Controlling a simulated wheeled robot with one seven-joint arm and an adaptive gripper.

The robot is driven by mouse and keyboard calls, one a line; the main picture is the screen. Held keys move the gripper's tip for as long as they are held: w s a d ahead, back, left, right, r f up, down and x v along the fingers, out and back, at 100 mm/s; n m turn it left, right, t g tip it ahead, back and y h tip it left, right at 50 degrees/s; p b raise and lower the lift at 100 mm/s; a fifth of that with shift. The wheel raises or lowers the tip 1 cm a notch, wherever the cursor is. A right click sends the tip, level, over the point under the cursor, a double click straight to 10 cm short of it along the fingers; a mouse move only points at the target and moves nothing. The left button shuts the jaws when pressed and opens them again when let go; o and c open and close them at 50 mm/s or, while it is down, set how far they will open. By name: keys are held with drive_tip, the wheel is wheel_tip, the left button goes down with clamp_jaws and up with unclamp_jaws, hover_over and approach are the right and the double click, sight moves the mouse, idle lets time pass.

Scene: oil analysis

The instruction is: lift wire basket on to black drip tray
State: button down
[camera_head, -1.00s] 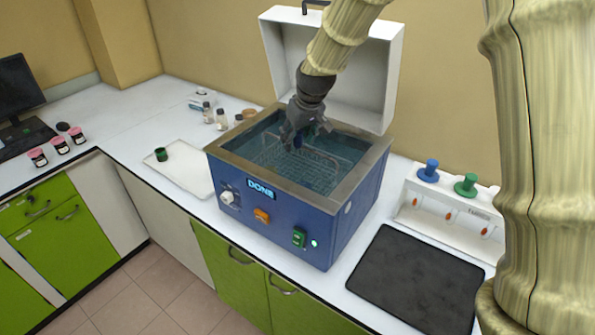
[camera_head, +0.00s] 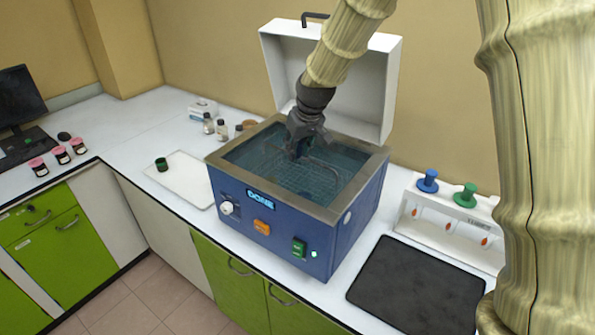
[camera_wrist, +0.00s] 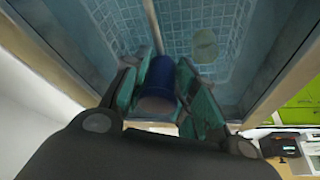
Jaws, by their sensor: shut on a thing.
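The wire basket (camera_head: 300,178) sits down in the blue bath (camera_head: 262,212), inside its open top. Its pale wire mesh also shows in the wrist view (camera_wrist: 185,18). My gripper (camera_head: 298,152) reaches down into the bath from above. In the wrist view my gripper (camera_wrist: 160,92) is shut around a blue cylindrical grip on a thin rod, which looks like the basket's handle (camera_wrist: 158,78). A pale roundish item (camera_wrist: 205,45) shows within the mesh. The black drip tray (camera_head: 415,285) lies flat and empty on the counter, right of the bath.
The bath's white lid (camera_head: 355,80) stands open behind it. A white rack (camera_head: 450,225) with blue and green knobs stands behind the drip tray. A white tray (camera_head: 188,185) with a small dark-green cup lies left of the bath, with several small bottles behind.

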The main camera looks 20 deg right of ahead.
drive_tip(key=shift+r, duration=0.1)
wheel_tip(320, 180, up, 10)
drive_tip(key=b, duration=0.3)
drive_tip(key=shift+r, duration=0.15)
idle(0.5)
wheel_tip(320, 180, up, 6)
drive_tip(key=p, duration=0.5)
drive_tip(key=shift+r, duration=0.15)
idle(0.4)
idle(1.0)
